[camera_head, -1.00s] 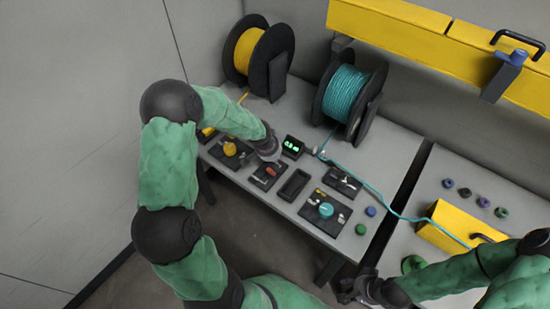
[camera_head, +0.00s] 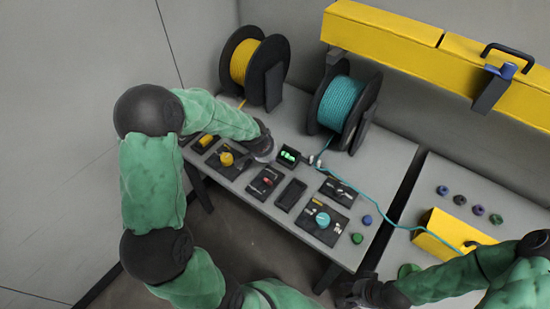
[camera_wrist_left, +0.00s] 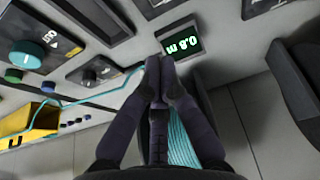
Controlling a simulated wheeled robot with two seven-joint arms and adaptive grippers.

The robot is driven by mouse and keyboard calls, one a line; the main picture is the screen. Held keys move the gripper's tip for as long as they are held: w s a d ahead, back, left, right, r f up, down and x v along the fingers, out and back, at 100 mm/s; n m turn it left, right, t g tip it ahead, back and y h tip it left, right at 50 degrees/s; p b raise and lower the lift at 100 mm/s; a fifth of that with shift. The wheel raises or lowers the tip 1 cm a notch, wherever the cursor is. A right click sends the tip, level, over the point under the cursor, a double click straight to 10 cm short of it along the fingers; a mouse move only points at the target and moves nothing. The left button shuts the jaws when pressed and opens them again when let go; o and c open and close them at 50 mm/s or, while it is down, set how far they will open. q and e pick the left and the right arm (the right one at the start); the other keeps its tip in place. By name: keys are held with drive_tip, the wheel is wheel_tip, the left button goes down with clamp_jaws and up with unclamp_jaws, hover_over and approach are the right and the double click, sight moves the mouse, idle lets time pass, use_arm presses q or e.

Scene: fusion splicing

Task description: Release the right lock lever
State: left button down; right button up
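My left gripper (camera_head: 262,150) is over the bench, just left of the small display (camera_head: 288,156). In the left wrist view its two fingers (camera_wrist_left: 160,66) meet at the tips in front of the display's lower edge, with nothing seen between them. A black panel with a red part (camera_head: 267,181) lies in front of it. Right of a black tray are a small panel with pale levers (camera_head: 339,190) and a panel with a teal knob (camera_head: 322,220). I cannot tell which part is the right lock lever. My right gripper (camera_head: 357,291) is dark and unclear at the bottom.
The yellow spool (camera_head: 240,62) and teal spool (camera_head: 340,104) stand behind the bench panels. A teal cable (camera_head: 372,195) runs right to a yellow box (camera_head: 447,232). A yellow beam (camera_head: 385,36) hangs above. A gap separates the two benches.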

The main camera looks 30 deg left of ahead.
use_arm(q)
drive_tip(key=s+r, duration=0.2)
drive_tip(key=shift+s+a+r+p, duration=0.1)
drive_tip(key=shift+s+r+p, duration=0.05)
drive_tip(key=shift+r+p, duration=0.15)
idle(0.5)
